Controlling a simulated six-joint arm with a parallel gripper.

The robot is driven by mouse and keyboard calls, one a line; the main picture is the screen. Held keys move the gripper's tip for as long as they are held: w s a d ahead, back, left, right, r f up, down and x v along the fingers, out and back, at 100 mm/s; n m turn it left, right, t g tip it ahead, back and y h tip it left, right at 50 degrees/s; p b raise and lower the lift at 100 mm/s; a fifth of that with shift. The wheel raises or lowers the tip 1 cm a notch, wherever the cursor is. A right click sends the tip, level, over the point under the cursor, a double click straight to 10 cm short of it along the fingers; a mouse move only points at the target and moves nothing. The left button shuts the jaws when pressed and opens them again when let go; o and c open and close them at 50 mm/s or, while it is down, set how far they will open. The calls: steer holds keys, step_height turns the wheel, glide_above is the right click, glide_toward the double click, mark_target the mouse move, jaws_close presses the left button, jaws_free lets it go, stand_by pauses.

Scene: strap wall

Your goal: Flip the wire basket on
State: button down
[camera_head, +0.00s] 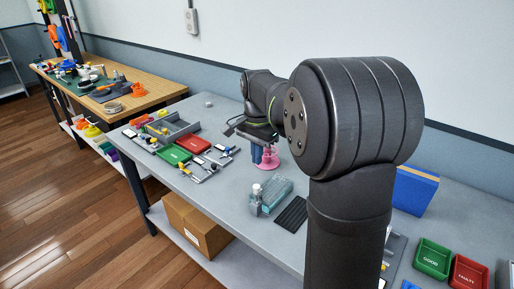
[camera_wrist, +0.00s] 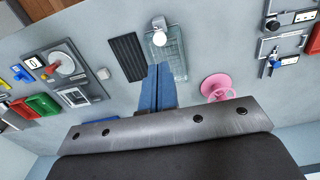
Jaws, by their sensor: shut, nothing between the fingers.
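I cannot make out a wire basket or a switch marked for one in either view. A clear, greenish box-like object (camera_head: 276,190) lies on the grey table, with a white-topped part (camera_head: 256,196) at its near end. It also shows in the wrist view (camera_wrist: 178,62), partly behind my fingers. My gripper (camera_wrist: 158,68) has blue fingers that are shut and empty, pointing down over the table.
A pink round-based stand (camera_wrist: 217,87) is right of my fingers in the wrist view. A black ribbed mat (camera_wrist: 128,57) lies left of the clear object. Switch-like panels (camera_wrist: 64,65) and red and green trays stand further out. A blue block (camera_head: 414,190) is at the right.

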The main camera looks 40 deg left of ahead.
mark_target(257, 186)
step_height(257, 186, down, 9)
steer(key=shift+r, duration=0.1)
stand_by(0.4)
steer(key=shift+s+f, duration=0.1)
steer(key=shift+f, duration=2.15)
step_height(257, 186, up, 14)
steer(key=shift+r, duration=0.25)
step_height(257, 186, down, 14)
steer(key=shift+f, duration=0.1)
